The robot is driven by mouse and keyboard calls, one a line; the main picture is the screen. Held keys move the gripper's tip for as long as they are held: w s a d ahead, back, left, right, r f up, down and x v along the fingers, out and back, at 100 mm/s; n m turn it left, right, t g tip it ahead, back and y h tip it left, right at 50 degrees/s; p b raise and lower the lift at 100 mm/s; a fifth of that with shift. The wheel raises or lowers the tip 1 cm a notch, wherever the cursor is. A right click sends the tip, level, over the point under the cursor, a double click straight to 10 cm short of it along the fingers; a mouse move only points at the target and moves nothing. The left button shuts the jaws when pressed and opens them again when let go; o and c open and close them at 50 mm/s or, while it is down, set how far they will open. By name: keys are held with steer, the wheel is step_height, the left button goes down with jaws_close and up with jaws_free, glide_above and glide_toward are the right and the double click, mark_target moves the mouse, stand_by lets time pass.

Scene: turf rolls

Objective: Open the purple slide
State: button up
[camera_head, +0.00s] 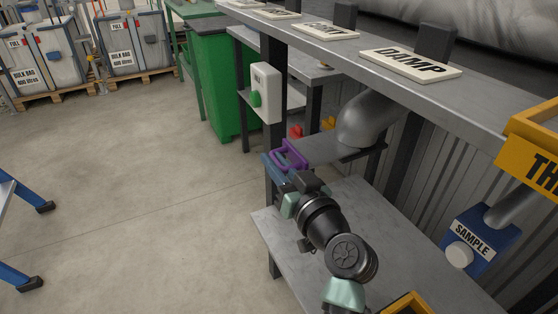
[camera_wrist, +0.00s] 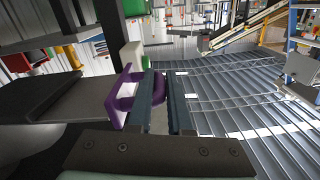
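The purple slide (camera_head: 289,155) has a loop-shaped handle and sits at the end of the grey ledge beneath the bent pipe. In the wrist view its purple plate and handle (camera_wrist: 124,93) are at the left fingers' side. My gripper (camera_head: 280,172) is at the handle, at the ledge's outer end. In the wrist view my gripper (camera_wrist: 165,98) shows two dark fingers with a narrow gap between them. The left finger overlaps the handle, and a bit of purple shows at its inner edge. Whether the handle is gripped is hidden.
A grey bench (camera_head: 300,240) lies below my arm, and a long shelf with a DAMP sign (camera_head: 411,64) runs above. A white box with a green button (camera_head: 264,92) is on the post near the handle. A blue SAMPLE box (camera_head: 479,238) is at right.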

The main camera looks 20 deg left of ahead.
steer(key=shift+o, duration=0.7)
steer(key=v, duration=1.3)
steer(key=shift+p, duration=0.45)
